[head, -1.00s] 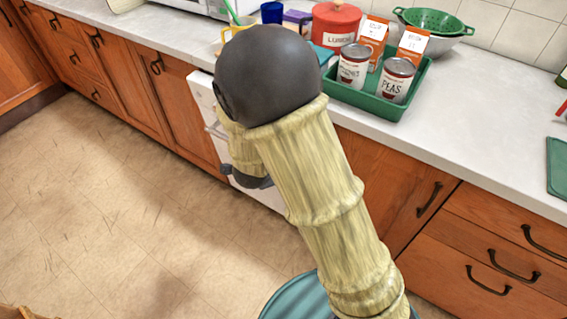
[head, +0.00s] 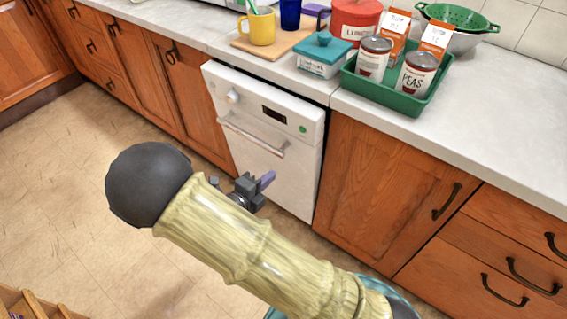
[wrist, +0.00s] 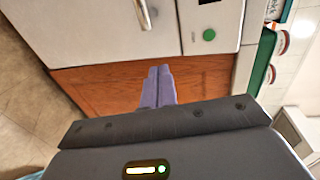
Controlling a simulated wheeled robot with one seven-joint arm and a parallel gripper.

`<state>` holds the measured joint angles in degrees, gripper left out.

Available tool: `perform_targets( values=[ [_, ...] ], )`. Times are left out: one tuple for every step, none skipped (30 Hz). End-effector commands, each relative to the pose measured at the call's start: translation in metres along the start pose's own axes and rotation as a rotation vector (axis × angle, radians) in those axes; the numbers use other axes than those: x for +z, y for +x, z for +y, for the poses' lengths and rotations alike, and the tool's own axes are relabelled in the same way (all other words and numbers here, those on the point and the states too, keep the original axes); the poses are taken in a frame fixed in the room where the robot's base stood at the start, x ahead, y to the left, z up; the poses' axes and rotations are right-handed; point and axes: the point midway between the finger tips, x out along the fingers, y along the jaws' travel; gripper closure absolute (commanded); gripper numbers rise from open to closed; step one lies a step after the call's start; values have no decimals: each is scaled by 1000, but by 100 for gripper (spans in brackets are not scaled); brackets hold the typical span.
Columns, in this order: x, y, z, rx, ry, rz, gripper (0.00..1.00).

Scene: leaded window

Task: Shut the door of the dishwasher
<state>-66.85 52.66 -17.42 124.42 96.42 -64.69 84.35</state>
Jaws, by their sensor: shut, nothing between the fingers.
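The white dishwasher (head: 262,155) stands under the counter between wooden cabinets. Its door is upright and looks about flush with the cabinet fronts; I cannot tell whether a small gap is left. A bar handle (head: 250,138), a knob, a dark display and a green button show on its front. My gripper (head: 269,178) has purple fingers, shut and empty, in front of the door's lower part; contact cannot be told. In the wrist view the fingers (wrist: 159,76) are together, with the white dishwasher front (wrist: 100,35) and its green button (wrist: 208,35) beyond them.
A wooden cabinet (head: 385,180) stands right of the dishwasher and drawers farther right. The counter (head: 480,120) holds a green tray (head: 400,100) with cans and cartons, a teal-lidded box (head: 324,55) and a yellow mug (head: 262,28).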

Motion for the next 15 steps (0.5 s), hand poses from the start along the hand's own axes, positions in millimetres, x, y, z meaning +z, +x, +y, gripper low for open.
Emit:
perform_targets(
  values=[
    [0, 5, 0, 0, 0, 2, 100],
    [0, 8, 1, 0, 0, 2, 100],
    [0, 13, 1, 0, 0, 2, 100],
    [-1, 17, 1, -1, 0, 3, 100],
    [-1, 22, 1, -1, -1, 3, 100],
    [-1, 28, 1, -1, -1, 3, 100],
    [-1, 34, 1, 0, -1, 4, 100],
    [-1, 39, 1, -1, -2, 3, 100],
    [-1, 46, 1, -1, -2, 4, 100],
    [-1, 51, 1, 0, -2, 3, 100],
    [-1, 57, 1, 0, -1, 3, 100],
    [-1, 64, 1, -1, -1, 4, 100],
    [-1, 69, 1, -1, -1, 3, 100],
    [-1, 74, 1, 0, -2, 3, 100],
    [-1, 82, 1, -1, -2, 3, 100]
  ],
)
